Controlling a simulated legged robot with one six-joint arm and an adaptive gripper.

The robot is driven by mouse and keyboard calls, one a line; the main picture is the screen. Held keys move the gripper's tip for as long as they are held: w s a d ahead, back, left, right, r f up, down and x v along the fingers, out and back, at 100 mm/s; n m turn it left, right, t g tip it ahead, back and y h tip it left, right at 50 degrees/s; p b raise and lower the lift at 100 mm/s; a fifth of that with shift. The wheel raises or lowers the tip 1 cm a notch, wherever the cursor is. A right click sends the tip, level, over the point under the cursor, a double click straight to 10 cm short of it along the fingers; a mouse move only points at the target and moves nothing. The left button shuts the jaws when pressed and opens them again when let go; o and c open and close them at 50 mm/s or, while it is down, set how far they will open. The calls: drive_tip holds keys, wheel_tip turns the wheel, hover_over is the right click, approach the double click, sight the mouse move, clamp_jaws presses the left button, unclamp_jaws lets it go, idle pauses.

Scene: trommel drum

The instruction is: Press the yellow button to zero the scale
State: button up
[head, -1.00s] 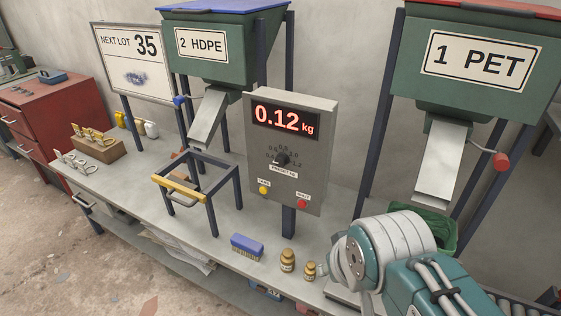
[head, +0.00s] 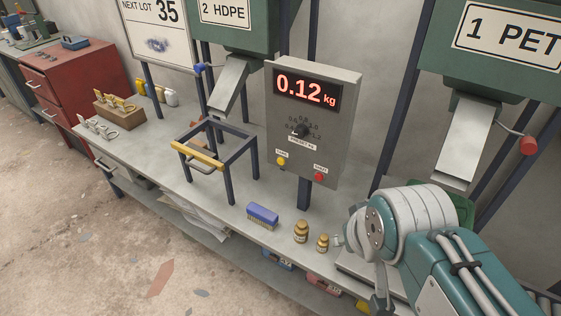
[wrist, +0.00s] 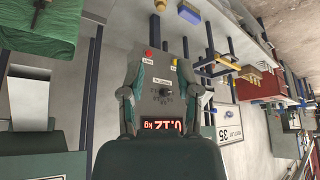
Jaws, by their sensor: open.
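The yellow button (head: 281,160) is on the lower left front of the grey scale console (head: 345,120). Its red display (head: 305,91) reads 0.12 kg. A red button (head: 318,176) sits to its right. In the wrist view the console is upside down, and the yellow button (wrist: 174,62) shows beside the right fingertip. My gripper (wrist: 159,70) is open and empty, its two fingers framing the console face. The gap between fingers and panel is hard to judge. In the head view my arm is at the lower right, apart from the console.
A dial knob (head: 300,130) is above the buttons. A blue brush (head: 262,215) and two brass weights (head: 301,231) (head: 322,243) stand on the bench in front. A stand with a yellow bar (head: 197,155) is at left. The PET chute (head: 466,140) hangs at right.

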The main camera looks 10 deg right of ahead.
idle(0.3)
clamp_jaws()
idle(1.1)
